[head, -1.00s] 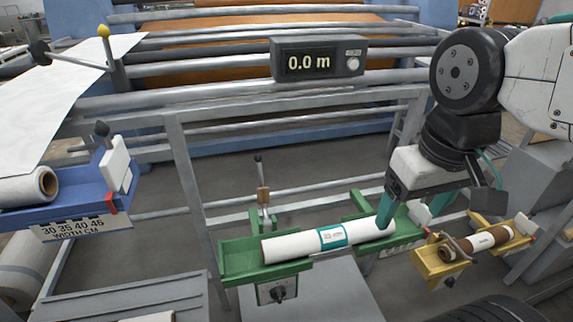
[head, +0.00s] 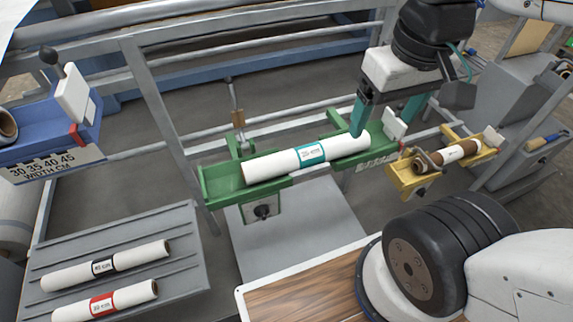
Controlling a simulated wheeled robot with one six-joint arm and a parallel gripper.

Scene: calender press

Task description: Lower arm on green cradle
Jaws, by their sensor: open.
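The green cradle (head: 219,181) stands in the middle of the head view. A white roll (head: 265,166) with a teal label lies along it. A thin upright arm with a wooden grip (head: 238,118) rises behind the cradle's left part, with a small clamp at its foot. My gripper (head: 382,122) is at the right end of the roll, well to the right of that upright arm. Its two teal fingers are apart. The left finger overlaps the roll's right end in the picture; I cannot tell whether it touches. The gap between the fingers looks empty.
A yellow cradle (head: 399,180) with a brown roll stands to the right. A blue cradle (head: 30,125) with a width scale is at the left. A grey tray (head: 185,222) holds two white rolls. A wooden board (head: 300,285) is in front. Metal rails run behind the green cradle.

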